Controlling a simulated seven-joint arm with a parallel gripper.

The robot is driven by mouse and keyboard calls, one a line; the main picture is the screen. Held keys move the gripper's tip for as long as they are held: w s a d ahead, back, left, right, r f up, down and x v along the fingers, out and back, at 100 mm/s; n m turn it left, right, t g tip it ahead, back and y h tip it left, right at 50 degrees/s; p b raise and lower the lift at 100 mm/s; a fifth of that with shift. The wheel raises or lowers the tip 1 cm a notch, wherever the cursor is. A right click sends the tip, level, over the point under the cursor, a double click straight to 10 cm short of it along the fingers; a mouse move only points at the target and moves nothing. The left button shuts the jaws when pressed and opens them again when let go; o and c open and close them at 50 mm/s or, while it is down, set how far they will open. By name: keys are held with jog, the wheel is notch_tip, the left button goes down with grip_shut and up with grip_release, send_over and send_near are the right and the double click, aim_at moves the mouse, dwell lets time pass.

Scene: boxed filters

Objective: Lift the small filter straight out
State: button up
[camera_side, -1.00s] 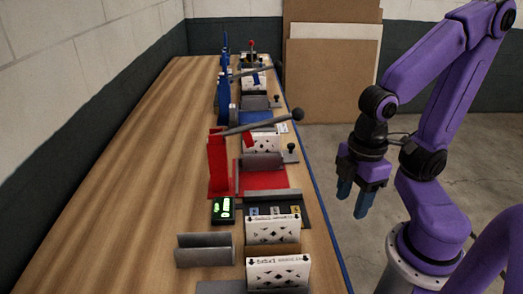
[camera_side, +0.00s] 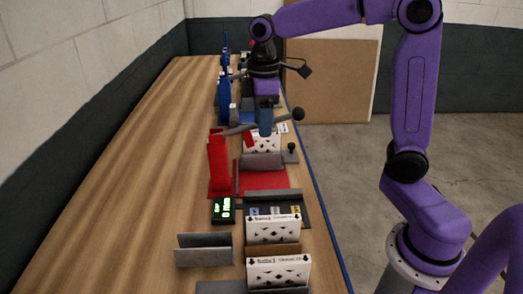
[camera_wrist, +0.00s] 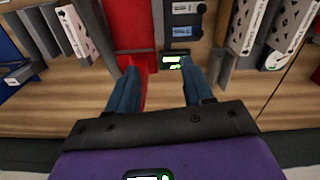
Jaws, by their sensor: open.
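Several white boxed filters with dark diamond patterns stand along the bench; I cannot tell which is the small one. In the side view one stands at the red fixture (camera_side: 218,165), a filter (camera_side: 262,143) partly behind my gripper. Two more, a filter (camera_side: 273,230) and a nearer filter (camera_side: 278,271), stand at the front. My gripper (camera_side: 265,130) hangs over the bench by the red fixture, fingers down. In the wrist view my gripper (camera_wrist: 160,88) is open and empty.
A dark ball-ended lever (camera_side: 298,114) extends beside my gripper. A small green-lit display (camera_side: 223,210) and an empty grey holder (camera_side: 204,249) sit on the wooden bench (camera_side: 150,190). Blue fixtures (camera_side: 224,98) stand farther back. The bench's left side is clear.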

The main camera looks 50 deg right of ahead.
jog(key=w+d+r, duration=0.2)
jog(key=w+d, duration=0.4)
jog(key=w, duration=0.1)
jog(key=r+m, duration=0.1)
send_over(271, 144)
jog(key=w+a, duration=0.2)
jog(key=f, duration=1.1)
jog(key=shift+w+d+f, duration=0.15)
jog(key=shift+d+f, duration=0.05)
jog(key=shift+f, duration=0.1)
jog(key=shift+w+d+f, duration=0.1)
jog(key=shift+f, duration=1.3)
jog(key=shift+w+d+f, duration=0.1)
jog(key=shift+f, duration=1.3)
grip_shut()
